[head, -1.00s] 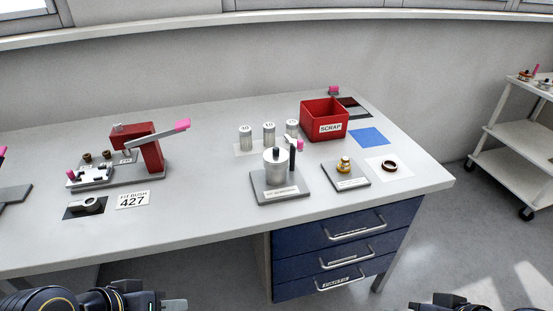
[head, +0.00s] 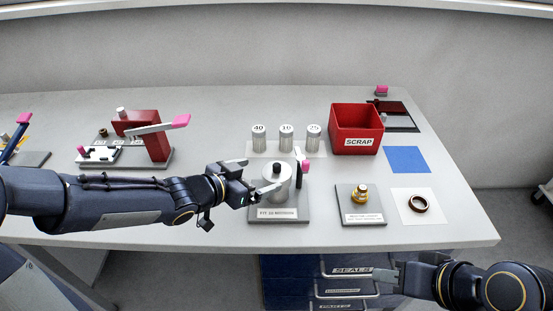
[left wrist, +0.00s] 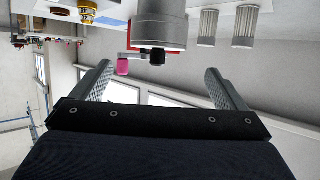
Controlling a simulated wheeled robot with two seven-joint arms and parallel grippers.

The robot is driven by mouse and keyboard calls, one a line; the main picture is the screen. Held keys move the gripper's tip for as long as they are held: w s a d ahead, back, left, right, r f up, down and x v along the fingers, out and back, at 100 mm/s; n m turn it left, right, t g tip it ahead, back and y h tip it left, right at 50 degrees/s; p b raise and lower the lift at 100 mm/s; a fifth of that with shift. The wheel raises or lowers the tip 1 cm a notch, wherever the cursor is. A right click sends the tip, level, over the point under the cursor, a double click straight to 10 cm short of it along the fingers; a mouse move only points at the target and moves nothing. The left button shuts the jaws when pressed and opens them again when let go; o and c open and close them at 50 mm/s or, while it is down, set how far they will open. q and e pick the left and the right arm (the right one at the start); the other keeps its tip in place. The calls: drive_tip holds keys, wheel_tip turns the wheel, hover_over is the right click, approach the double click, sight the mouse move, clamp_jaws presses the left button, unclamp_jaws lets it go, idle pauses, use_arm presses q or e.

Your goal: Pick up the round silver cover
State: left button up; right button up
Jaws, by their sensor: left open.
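The round silver cover (head: 270,176), with a black knob on top, sits on the silver cylinder on a grey base plate (head: 279,213) at the middle of the bench. A post with a pink-ended handle (head: 304,167) stands just right of it. My left gripper (head: 256,192) is open and empty, just left of the cylinder. The left wrist view, seemingly inverted, shows the cylinder and cover (left wrist: 160,32) beyond my spread fingers, the black knob pointing down in the picture. My right gripper (head: 387,273) is low at the bench's front edge; its jaw state is unclear.
Several numbered silver cylinders (head: 286,138) stand behind the plate. A red SCRAP bin (head: 354,128) is back right. A red lever press (head: 150,138) is left.

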sight(274, 169)
use_arm(q)
drive_tip(key=shift+x, duration=0.8)
drive_tip(key=x, duration=0.6)
drive_tip(key=shift+d+r, duration=0.1)
drive_tip(key=shift+d, duration=0.1)
drive_tip(key=shift+c, duration=0.3)
drive_tip(key=c, duration=1)
drive_tip(key=shift+c, duration=0.6)
drive_tip(key=shift+r, duration=0.1)
